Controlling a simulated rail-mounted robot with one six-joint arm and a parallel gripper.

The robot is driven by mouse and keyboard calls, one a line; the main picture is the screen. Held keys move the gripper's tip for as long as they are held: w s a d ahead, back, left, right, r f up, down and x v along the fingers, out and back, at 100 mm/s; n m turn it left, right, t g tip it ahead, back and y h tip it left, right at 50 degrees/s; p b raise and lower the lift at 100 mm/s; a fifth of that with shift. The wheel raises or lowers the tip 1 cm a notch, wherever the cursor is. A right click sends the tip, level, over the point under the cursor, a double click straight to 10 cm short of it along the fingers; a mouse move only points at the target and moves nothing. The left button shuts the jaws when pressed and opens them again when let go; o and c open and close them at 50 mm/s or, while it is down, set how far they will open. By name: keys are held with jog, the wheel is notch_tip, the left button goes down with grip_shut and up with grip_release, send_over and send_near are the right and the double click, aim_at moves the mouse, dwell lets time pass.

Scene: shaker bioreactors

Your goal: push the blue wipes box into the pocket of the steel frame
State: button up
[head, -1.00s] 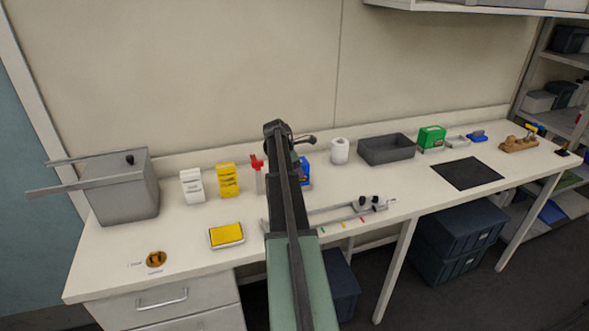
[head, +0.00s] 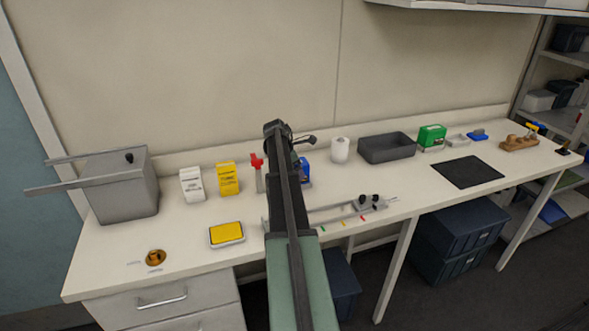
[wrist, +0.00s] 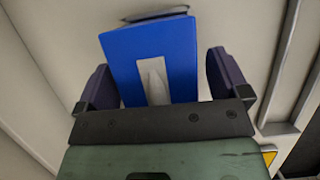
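The blue wipes box (wrist: 155,55) stands in the middle of the wrist view, with a pale patch on the face towards me. My gripper (wrist: 162,82) has its two dark fingers apart, one on each side of the box. A narrow gap shows at the right finger; the left finger is very close to the box, and I cannot tell if it touches. In the head view, my arm hides most of the box (head: 306,171). A grey edge shows beyond the box in the wrist view; I cannot tell if it belongs to the steel frame. The pocket is not clearly visible.
A red stand (head: 257,170) and a yellow box (head: 228,179) are left of my arm. A white roll (head: 340,149) and a grey tray (head: 387,148) stand to the right. A metal rail fixture (head: 345,208) lies near the bench's front edge.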

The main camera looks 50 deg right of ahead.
jog(key=p+v, duration=1)
jog(key=v, duration=0.1)
jog(key=shift+r, duration=0.1)
